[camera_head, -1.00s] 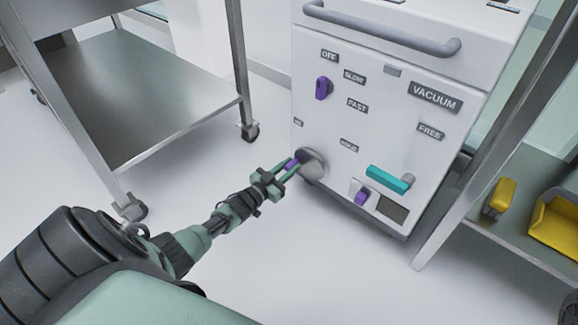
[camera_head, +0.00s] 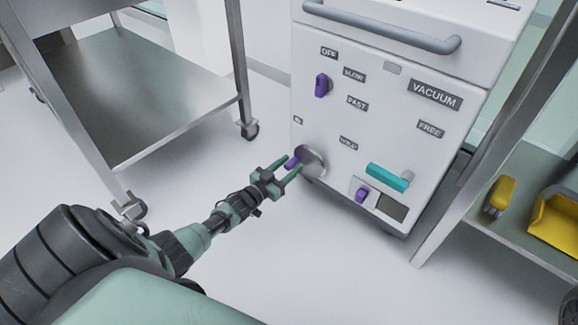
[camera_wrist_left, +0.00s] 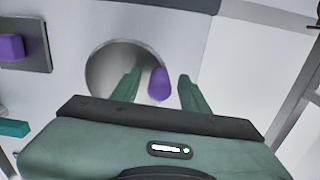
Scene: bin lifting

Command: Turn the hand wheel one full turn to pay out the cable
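The hand wheel (camera_head: 316,165) is a grey disc low on the left of the white machine's front. It also shows in the left wrist view (camera_wrist_left: 104,72). Its purple knob (camera_head: 291,163) sticks out from the disc. In the left wrist view the knob (camera_wrist_left: 158,84) lies between my two green fingers, with a gap on each side. My left gripper (camera_head: 289,168) is open at the wheel, its fingers pointing at the disc. My right gripper is not in view.
The white machine (camera_head: 380,110) carries a purple switch (camera_head: 322,86), a teal lever (camera_head: 387,178) and a small purple knob (camera_head: 362,195) near the wheel. A metal cart (camera_head: 170,90) stands left. A shelf (camera_head: 520,225) with yellow items stands right. Floor between is clear.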

